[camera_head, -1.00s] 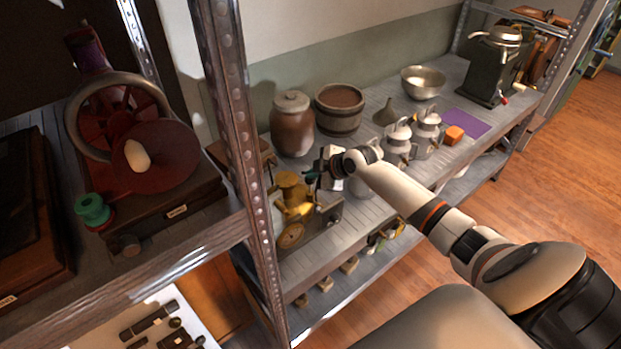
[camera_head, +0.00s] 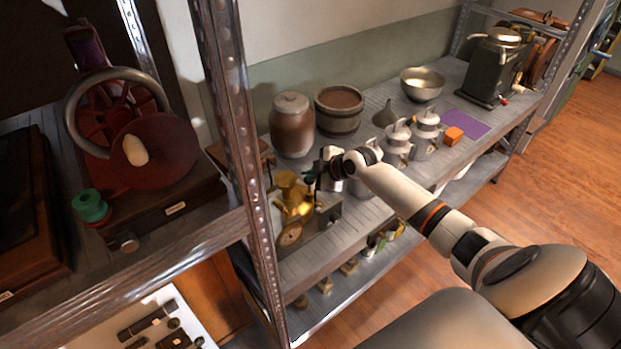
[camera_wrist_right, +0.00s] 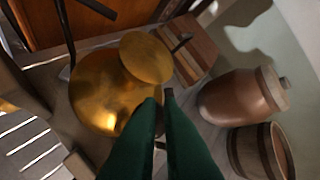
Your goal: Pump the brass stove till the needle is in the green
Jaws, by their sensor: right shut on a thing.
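The brass stove (camera_head: 291,196) stands on the grey slatted shelf just beyond the near metal post. A small round dial (camera_head: 291,235) shows low on its front; its needle and green band are too small to read. My right gripper (camera_head: 313,178) is at the stove's right side, its arm reaching in from the right. In the right wrist view, the stove's rounded brass body (camera_wrist_right: 100,92) and flat round top (camera_wrist_right: 146,57) lie just past my green fingers (camera_wrist_right: 161,102). The fingers are close together, shut on what appears to be the stove's pump handle, mostly hidden. My left gripper is out of view.
A brown lidded crock (camera_head: 292,125) and a wooden tub (camera_head: 339,108) stand behind the stove. The metal post (camera_head: 240,150) rises close on the left, beside a red wheeled machine (camera_head: 130,140).

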